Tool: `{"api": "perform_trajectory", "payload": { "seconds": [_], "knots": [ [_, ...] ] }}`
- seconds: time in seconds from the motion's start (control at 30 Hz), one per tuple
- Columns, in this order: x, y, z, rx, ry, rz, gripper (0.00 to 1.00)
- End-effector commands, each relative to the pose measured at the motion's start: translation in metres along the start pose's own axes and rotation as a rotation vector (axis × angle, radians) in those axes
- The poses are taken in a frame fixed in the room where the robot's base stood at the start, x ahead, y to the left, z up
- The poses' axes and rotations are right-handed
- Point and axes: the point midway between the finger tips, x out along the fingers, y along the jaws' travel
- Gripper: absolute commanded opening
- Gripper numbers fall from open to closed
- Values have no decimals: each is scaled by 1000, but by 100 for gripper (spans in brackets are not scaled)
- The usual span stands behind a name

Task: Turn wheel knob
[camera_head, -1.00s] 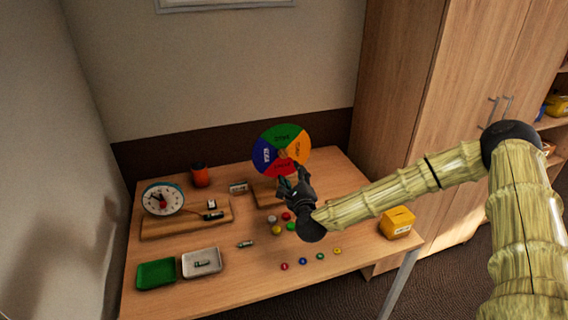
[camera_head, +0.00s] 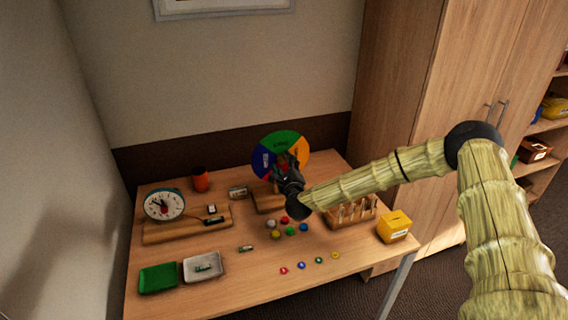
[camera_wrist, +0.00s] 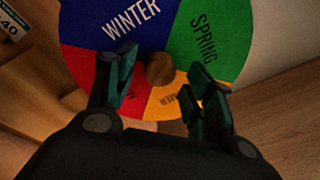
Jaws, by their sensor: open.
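The colour wheel (camera_head: 280,141) stands upright at the back of the table, with green, blue, red and orange sectors. In the wrist view the wheel (camera_wrist: 180,30) shows the words WINTER and SPRING. Its round wooden knob (camera_wrist: 160,69) is at the wheel's middle. My gripper (camera_head: 283,165) is in front of the wheel and hides part of it and the knob in the head view. In the wrist view my gripper (camera_wrist: 162,85) is open, with one finger on each side of the knob. I cannot tell whether the fingers touch it.
A clock (camera_head: 164,204) on a wooden board and an orange cup (camera_head: 200,179) stand left. A green tray (camera_head: 158,278) and a white tray (camera_head: 192,277) lie in front. Several coloured pieces, a wooden rack (camera_head: 352,212) and a yellow box (camera_head: 394,226) are right of centre.

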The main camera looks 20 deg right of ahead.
Motion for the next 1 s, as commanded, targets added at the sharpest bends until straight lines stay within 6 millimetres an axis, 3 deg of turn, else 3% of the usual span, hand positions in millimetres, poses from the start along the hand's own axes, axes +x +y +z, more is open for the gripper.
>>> {"api": "perform_trajectory", "payload": {
  "seconds": [0.27,0.53,1.0],
  "knots": [
    [1,0,0,0,0,0,53],
    [1,0,0,0,0,0,7],
    [1,2,-2,-82,-8,-9,6]
  ]
}}
